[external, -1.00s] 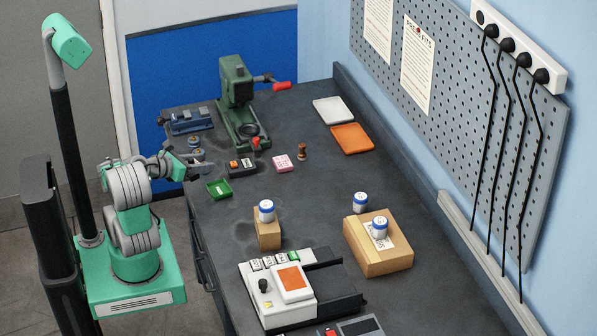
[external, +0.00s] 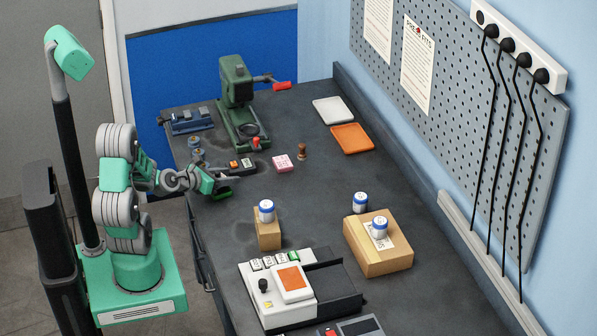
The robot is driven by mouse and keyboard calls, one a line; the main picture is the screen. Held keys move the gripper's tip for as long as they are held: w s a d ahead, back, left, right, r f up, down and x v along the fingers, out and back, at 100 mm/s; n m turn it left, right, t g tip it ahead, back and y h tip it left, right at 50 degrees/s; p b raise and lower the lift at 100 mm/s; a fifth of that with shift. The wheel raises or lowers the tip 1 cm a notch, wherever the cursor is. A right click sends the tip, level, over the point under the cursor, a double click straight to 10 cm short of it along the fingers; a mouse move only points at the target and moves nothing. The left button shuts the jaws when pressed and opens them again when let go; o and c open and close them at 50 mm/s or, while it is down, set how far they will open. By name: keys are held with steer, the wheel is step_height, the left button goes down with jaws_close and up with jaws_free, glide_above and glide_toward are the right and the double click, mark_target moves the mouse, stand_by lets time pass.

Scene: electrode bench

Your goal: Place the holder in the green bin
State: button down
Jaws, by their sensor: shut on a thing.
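My gripper (external: 226,180) is over the green bin (external: 222,195), a small shallow tray near the left edge of the bench. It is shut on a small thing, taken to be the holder. The holder is mostly hidden by the fingers and too small to make out. The hand and wrist cover most of the bin, and only part of its green rim shows. I cannot tell whether the holder touches the bin or hangs just above it.
A dark box with an orange button (external: 242,165) sits just behind my gripper, with a pink block (external: 282,163) to its right. Small blue-topped jars (external: 195,143) stand behind the wrist. A cardboard block with a white jar (external: 267,211) stands in front.

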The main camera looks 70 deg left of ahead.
steer(key=shift+r, duration=0.1)
steer(key=c, duration=0.8)
jaws_free()
steer(key=shift+f, duration=0.2)
steer(key=shift+c, duration=0.2)
steer(key=shift+s+r, duration=0.1)
steer(key=shift+r, duration=0.2)
steer(key=p+v, duration=0.1)
steer(key=v, duration=0.9)
steer(key=shift+s+r+p, duration=0.1)
steer(key=shift+s+p, duration=0.25)
steer(key=shift+s, duration=0.05)
steer(key=shift+s+d+r, duration=0.15)
steer(key=shift+s+d, duration=0.15)
steer(key=shift+s, duration=0.1)
steer(key=shift+d, duration=0.1)
